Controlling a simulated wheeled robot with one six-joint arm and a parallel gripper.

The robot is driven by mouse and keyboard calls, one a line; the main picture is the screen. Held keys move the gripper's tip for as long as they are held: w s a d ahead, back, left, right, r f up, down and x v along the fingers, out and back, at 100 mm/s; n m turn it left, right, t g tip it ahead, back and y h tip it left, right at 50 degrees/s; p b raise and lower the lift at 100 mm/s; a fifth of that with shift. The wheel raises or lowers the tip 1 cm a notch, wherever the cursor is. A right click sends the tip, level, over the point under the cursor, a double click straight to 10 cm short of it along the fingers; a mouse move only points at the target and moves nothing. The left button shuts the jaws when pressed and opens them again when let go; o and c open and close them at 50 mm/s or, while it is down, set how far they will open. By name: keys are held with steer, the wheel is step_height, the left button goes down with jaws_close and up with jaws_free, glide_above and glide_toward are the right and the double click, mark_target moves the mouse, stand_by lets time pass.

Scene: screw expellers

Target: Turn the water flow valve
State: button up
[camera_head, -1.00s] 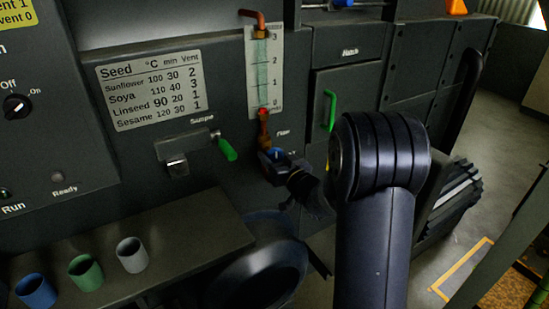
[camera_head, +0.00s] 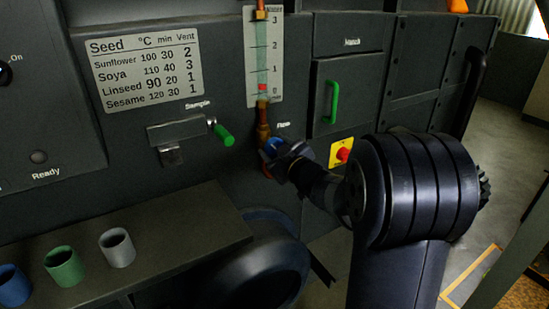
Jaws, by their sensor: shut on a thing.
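The water flow valve has a blue knob (camera_head: 275,147) on a copper pipe, below the flow gauge (camera_head: 262,60) on the dark machine panel. The label "Flow" is beside it. My gripper (camera_head: 273,153) is at the knob and shut on it; the gripper and wrist hide part of the knob and the lower pipe. The gauge is a clear tube beside a scale from 0 to 3, with a red float (camera_head: 262,87) near the bottom, close to 0.
A green sample handle (camera_head: 223,135) is left of the valve. A green hatch handle (camera_head: 332,102) and a red button on a yellow plate (camera_head: 343,154) are to the right. Blue, green (camera_head: 63,267) and grey cups stand on the shelf (camera_head: 165,240) at lower left.

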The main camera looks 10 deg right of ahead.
steer(key=shift+n+b, duration=1.05)
steer(key=shift+n, duration=0.45)
steer(key=o, duration=1)
steer(key=p+v, duration=0.1)
steer(key=v, duration=0.9)
steer(key=shift+s+d, duration=0.1)
steer(key=shift+s, duration=0.3)
